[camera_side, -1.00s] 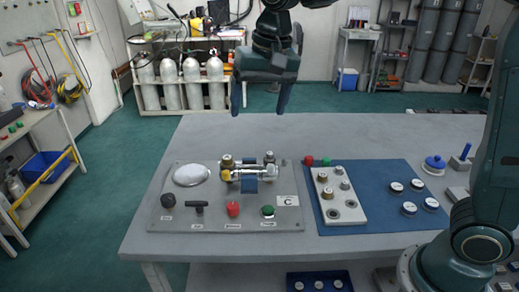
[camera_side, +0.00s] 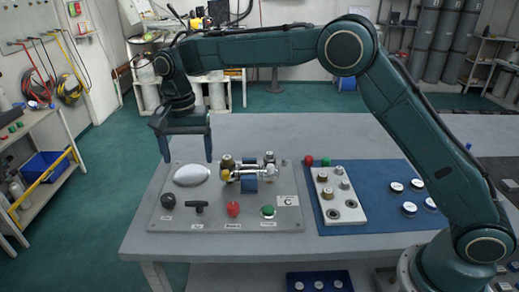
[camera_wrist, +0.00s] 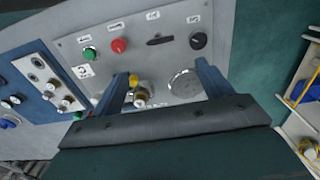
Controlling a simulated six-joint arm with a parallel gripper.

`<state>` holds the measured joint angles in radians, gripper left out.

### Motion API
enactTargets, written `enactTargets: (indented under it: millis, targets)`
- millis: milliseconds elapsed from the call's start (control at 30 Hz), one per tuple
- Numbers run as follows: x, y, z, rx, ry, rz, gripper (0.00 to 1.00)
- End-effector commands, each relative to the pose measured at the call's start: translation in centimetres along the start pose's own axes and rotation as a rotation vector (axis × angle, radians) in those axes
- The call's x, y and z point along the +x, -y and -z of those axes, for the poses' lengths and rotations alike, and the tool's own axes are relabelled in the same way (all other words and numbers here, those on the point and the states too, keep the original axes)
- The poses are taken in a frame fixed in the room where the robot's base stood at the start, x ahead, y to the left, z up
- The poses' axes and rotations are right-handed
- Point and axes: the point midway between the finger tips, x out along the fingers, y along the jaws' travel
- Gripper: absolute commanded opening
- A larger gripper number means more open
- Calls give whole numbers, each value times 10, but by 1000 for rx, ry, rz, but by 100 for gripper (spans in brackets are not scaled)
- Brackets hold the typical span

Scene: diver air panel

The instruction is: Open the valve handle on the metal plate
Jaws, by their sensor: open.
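The metal plate (camera_side: 155,215) lies on the grey table and also shows in the wrist view (camera_wrist: 140,57). The black T-shaped valve handle (camera_side: 197,207) sits at its front edge, its bar running left to right. In the wrist view the handle (camera_wrist: 160,40) lies between the red knob and the round black knob. My gripper (camera_side: 188,158) is open and empty, fingers pointing down, above the back left of the plate behind the round gauge (camera_side: 191,175). In the wrist view my gripper (camera_wrist: 163,72) is apart from the handle.
Along the plate's front are a black knob (camera_side: 168,201), a red knob (camera_side: 233,208) and a green knob (camera_side: 268,211). A brass and steel valve assembly (camera_side: 250,171) stands up behind them. A blue mat (camera_side: 385,190) with a light fittings block (camera_side: 337,194) lies to the right.

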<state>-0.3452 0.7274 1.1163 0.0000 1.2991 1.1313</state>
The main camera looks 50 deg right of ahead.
Motion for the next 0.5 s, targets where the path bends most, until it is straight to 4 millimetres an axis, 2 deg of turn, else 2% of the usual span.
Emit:
enactTargets:
  millis: [267,500]
  targets:
    - [3,0,0,0,0,0,78]
    - [21,0,0,-1,0,-1,78]
